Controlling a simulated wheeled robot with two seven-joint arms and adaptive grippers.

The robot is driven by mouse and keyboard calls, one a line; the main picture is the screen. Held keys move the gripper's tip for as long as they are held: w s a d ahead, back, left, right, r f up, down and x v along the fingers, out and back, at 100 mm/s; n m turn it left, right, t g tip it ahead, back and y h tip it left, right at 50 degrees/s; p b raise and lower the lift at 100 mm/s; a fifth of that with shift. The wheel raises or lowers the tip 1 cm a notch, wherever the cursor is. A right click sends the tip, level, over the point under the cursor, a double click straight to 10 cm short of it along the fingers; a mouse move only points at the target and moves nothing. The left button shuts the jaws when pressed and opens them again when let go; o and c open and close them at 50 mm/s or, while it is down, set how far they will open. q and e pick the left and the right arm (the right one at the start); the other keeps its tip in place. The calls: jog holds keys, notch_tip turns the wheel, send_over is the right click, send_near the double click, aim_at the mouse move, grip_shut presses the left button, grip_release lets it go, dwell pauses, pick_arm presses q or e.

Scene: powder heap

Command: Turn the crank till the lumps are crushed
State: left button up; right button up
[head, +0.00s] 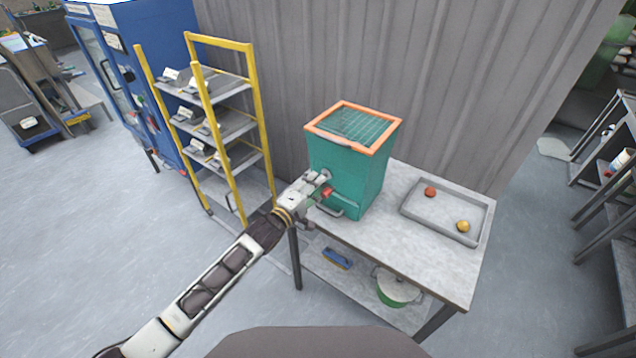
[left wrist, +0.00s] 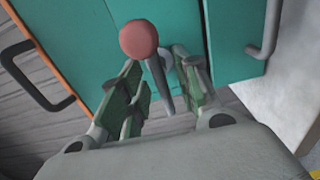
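The teal mill box (head: 352,178) stands at the left end of the grey table, with an orange-rimmed mesh top (head: 354,127). Its crank has a red knob (head: 327,191), also seen in the left wrist view (left wrist: 138,38), on a grey metal arm (left wrist: 158,82). My left gripper (head: 318,181) is at the box's side by the crank. In the left wrist view its two green-padded fingers (left wrist: 160,78) stand apart, with the crank arm between them; I see a gap on both sides. No lumps can be made out through the mesh. My right gripper is not in view.
A grey tray (head: 409,212) with a red ball (head: 430,192) and a yellow ball (head: 463,227) lies on the table's right. Below are a blue brush (head: 336,258) and a lidded green pot (head: 393,299). A yellow-framed rack (head: 258,120) stands left; a corrugated wall is behind.

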pick_arm(q)
jog(key=shift+x, duration=0.85)
jog(key=shift+c, duration=0.5)
grip_shut()
